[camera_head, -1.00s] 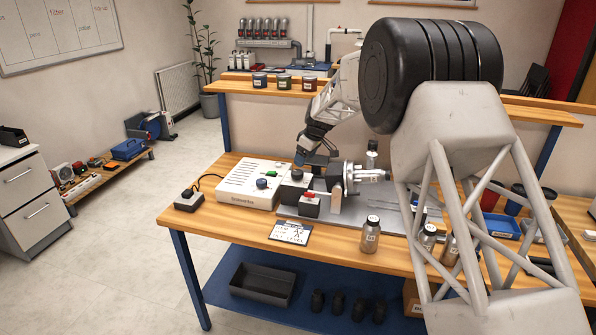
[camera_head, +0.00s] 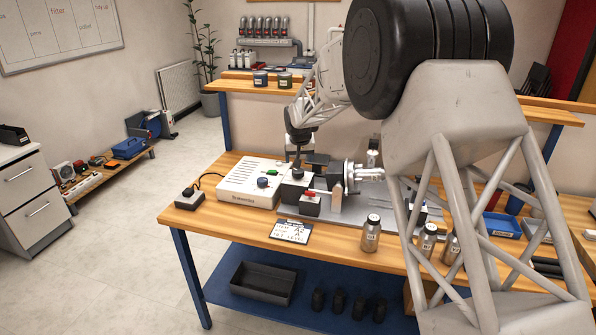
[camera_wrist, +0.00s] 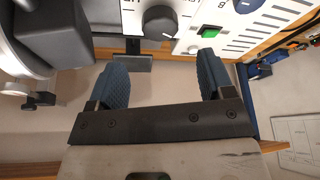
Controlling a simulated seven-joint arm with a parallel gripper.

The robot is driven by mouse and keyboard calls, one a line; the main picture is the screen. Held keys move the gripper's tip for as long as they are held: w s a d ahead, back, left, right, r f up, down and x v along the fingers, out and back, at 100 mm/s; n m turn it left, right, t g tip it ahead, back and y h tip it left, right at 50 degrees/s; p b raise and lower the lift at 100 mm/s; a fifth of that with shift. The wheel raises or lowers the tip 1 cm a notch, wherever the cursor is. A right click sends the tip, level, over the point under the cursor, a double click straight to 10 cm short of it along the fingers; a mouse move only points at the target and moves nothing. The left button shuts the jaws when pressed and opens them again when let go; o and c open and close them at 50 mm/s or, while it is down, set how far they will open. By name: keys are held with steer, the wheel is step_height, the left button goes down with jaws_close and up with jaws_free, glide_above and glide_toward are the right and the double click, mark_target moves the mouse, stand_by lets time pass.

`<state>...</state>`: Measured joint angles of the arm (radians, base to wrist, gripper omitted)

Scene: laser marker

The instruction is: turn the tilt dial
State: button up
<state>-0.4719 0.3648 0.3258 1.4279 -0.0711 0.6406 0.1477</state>
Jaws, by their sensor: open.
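A dark round knob (camera_wrist: 160,22) on a pale face with scale marks shows at the top of the wrist view; it seems to be the tilt dial, though no label naming it is readable. In the head view a dark knob (camera_head: 298,174) sits on the block beside the white control box (camera_head: 236,184). My gripper (camera_wrist: 163,76) is open and empty, its two blue fingers apart. The knob appears beyond the gap between the fingertips, apart from them. In the head view my gripper (camera_head: 298,156) points down just above the dark knob; its fingertips are hard to make out.
The control box carries a blue knob (camera_head: 262,182) and a green button (camera_head: 273,171). A block with a red switch (camera_head: 310,194) stands in front. The metal fixture (camera_head: 338,190) is close on the right. Bottles (camera_head: 371,234) stand along the bench front.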

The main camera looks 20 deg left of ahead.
mark_target(298, 171)
steer(key=shift+a+f, duration=0.1)
steer(key=shift+f, duration=0.05)
stand_by(0.4)
steer(key=shift+x, duration=3.75)
steer(key=c, duration=0.9)
